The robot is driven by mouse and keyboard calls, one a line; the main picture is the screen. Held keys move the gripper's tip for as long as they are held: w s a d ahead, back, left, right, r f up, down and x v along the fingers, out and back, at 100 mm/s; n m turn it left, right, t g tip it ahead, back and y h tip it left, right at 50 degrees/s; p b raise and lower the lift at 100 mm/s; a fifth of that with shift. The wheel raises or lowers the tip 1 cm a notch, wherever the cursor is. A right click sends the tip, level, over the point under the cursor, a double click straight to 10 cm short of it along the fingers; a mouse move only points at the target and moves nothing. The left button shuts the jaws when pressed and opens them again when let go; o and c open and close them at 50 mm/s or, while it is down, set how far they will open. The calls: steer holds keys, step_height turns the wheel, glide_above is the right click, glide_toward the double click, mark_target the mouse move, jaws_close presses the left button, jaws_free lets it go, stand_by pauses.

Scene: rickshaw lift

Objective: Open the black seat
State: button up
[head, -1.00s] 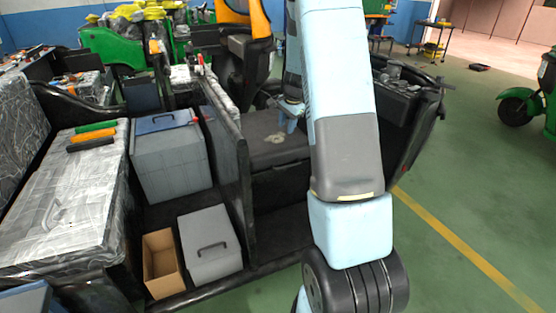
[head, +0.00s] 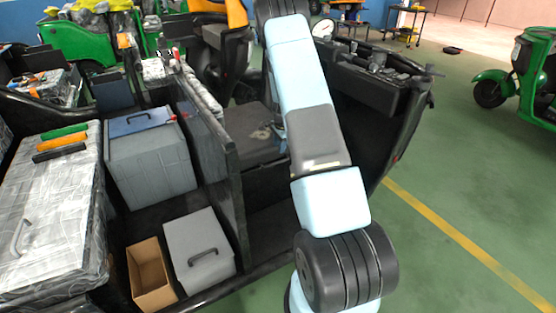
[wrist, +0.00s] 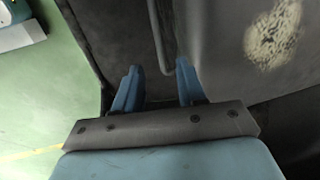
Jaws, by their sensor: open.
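The black seat (head: 250,145) is the low dark box in the middle of the rickshaw, with a pale worn patch on top. It looks closed. In the wrist view, the dark seat surface (wrist: 215,50) fills the right side, with the worn patch at upper right. A thin bar-like handle (wrist: 163,40) runs down from the top edge, and its lower end is between my fingers. My gripper (wrist: 158,82) is open, with two blue fingers apart. I cannot tell whether they touch the handle. In the head view my arm hides part of the seat and most of the gripper.
A dark partition (head: 225,190) stands left of the seat. Beyond it are grey boxes (head: 150,165), an open cardboard box (head: 150,275) and a wrapped chest (head: 50,215). The handlebar and dashboard (head: 375,75) stand at right. Green floor (head: 440,180) is clear on the right.

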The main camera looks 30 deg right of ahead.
mark_target(277, 162)
steer(key=f, duration=0.3)
steer(key=w+f, duration=0.1)
steer(key=f, duration=0.5)
steer(key=shift+w+f, duration=0.3)
steer(key=shift+w, duration=0.05)
jaws_close()
